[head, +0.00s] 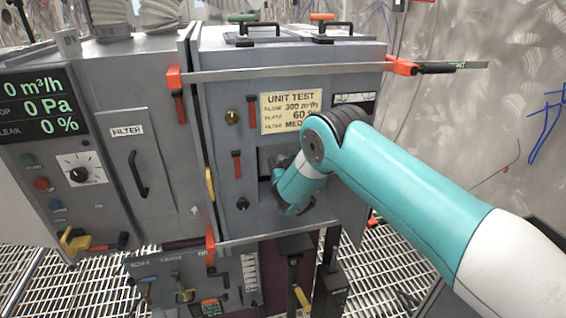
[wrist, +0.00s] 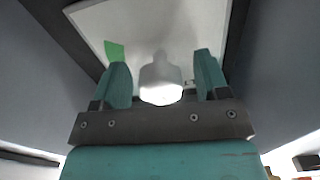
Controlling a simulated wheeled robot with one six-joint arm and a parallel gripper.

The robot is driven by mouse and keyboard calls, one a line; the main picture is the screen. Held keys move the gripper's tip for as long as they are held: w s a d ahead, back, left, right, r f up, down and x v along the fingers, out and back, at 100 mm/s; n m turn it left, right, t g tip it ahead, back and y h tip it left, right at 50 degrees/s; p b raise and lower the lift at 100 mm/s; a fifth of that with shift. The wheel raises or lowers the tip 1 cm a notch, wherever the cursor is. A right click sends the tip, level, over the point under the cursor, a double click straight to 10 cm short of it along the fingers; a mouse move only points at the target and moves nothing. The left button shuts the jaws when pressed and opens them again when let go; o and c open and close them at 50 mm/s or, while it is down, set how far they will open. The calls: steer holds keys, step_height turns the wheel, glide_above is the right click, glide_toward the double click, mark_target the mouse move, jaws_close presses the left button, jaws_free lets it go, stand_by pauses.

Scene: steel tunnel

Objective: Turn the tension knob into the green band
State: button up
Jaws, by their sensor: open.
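The tension knob (wrist: 160,82) is pale grey-white, with a rounded body and a narrower end toward the top of the wrist view. It sits on a pale plate (wrist: 190,25) in a dark frame. The green band (wrist: 114,50) is a small patch on that plate, up and left of the knob; the knob's narrow end is not at it. My gripper (wrist: 162,64) is open, its two teal fingers on either side of the knob, with a gap visible on both sides.
The grey cabinet front carries a red-handled lever (head: 237,164), a black knob (head: 242,203), a brass knob (head: 232,117) and a yellow unit test label (head: 290,110). A long bar (head: 290,70) crosses above. Another dial (head: 82,174) is on the left panel. Grating (head: 390,265) lies at right.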

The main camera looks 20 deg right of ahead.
steer(key=c, duration=0.9)
steer(key=shift+b, duration=0.3)
steer(key=n+b, duration=0.2)
steer(key=n, duration=0.1)
steer(key=shift+d+f+n+b, duration=0.1)
steer(key=shift+f+n+b, duration=0.05)
steer(key=shift+n+b, duration=0.25)
steer(key=n+b, duration=0.1)
steer(key=n, duration=0.2)
steer(key=shift+d+n, duration=0.1)
steer(key=shift+n, duration=0.2)
steer(key=shift+r+n+b, duration=0.25)
steer(key=shift+n+b, duration=0.35)
steer(key=shift+n, duration=1)
